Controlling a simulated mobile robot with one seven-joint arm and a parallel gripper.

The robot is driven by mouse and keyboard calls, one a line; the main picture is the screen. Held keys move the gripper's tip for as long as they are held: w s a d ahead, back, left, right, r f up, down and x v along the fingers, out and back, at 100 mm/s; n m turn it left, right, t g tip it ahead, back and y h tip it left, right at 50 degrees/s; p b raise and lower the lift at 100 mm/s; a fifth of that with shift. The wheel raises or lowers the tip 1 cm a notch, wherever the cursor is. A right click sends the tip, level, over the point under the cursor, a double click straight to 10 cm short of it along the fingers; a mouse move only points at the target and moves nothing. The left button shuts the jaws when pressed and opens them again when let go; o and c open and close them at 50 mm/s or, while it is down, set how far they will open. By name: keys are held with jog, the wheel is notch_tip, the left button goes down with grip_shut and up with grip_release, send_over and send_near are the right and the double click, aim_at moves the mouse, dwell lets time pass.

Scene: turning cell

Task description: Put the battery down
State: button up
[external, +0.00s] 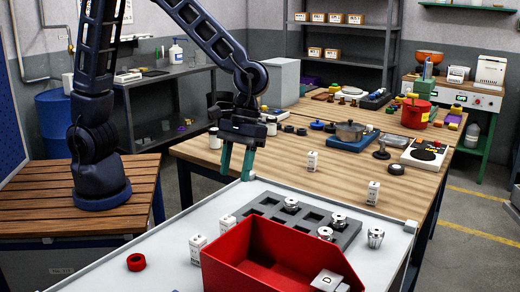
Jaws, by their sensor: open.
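My gripper (236,174) has two teal fingers that point down and stand apart, with nothing visible between them. It hangs over the back edge of the white table, near the front left of the wooden table. Small white upright blocks with dark marks may be batteries, but I cannot tell which one is the task's battery. One block (227,224) stands left of the grey tray, and another block (197,247) stands by the red bin. A third block (312,161) and a fourth (373,193) stand on the wooden table, right of my gripper and apart from it.
The red bin (240,262) stands at the front of the white table (105,277). Behind it a grey slotted tray (268,200) holds metal parts; another metal part (375,237) stands to its right. A red ring (136,262) lies at left. The wooden table (275,168) has free room near its front.

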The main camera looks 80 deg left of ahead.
jog(key=s+a+r+m+t, duration=0.25)
jog(key=a+r, duration=0.35)
jog(key=a, duration=0.3)
jog(key=s+a+r+m+t, duration=0.1)
jog(key=s+a+r+m, duration=0.15)
jog(key=a+r, duration=0.4)
jog(key=s+a+r+m+t+y, duration=0.2)
jog(key=s+a+m+t+y, duration=0.1)
jog(key=s+a, duration=1.1)
jog(key=a+t, duration=0.1)
jog(key=a, duration=0.2)
jog(key=shift+r, duration=0.25)
jog(key=o, duration=0.5)
